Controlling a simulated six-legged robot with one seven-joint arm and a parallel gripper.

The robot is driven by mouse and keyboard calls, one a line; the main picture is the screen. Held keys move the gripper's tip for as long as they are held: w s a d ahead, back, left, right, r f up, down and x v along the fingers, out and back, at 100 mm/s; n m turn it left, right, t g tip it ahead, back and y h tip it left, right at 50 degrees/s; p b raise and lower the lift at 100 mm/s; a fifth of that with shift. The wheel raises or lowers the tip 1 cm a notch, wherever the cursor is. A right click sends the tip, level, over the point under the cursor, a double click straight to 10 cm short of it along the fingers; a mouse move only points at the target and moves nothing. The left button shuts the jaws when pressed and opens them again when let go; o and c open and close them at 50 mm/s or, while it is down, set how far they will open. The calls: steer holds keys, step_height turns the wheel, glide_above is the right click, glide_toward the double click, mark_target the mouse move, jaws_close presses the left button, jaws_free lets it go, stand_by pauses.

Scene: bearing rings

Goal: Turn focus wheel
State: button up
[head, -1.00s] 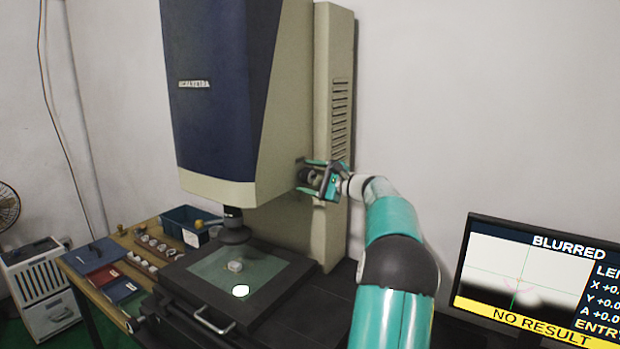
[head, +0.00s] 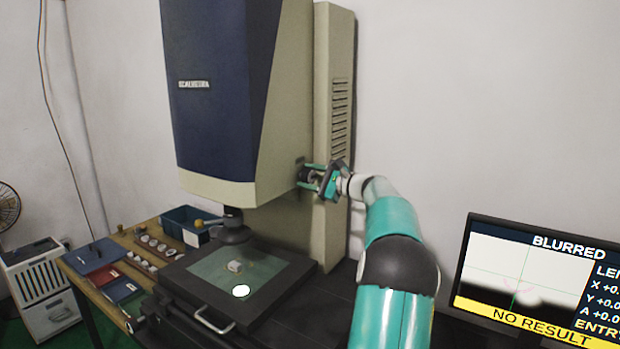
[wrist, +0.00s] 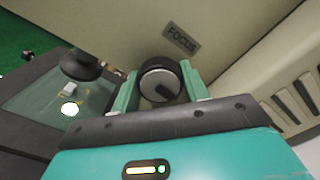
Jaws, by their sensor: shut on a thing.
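In the wrist view my gripper (wrist: 160,88) frames the wheel, which is clear to see. The monitor (head: 535,285) at the lower right reads BLURRED and NO RESULT, over a soft dark shape.
A wooden table (head: 165,235) at the left holds a blue bin (head: 188,222), several rings and flat cases. A vented column stands behind the wheel.

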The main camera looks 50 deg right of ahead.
steer(key=shift+m, duration=2.5)
steer(key=o, duration=1)
steer(key=s, duration=0.4)
steer(key=s+d, duration=0.1)
steer(key=s, duration=0.8)
steer(key=shift+s+d, duration=0.15)
steer(key=shift+s, duration=0.25)
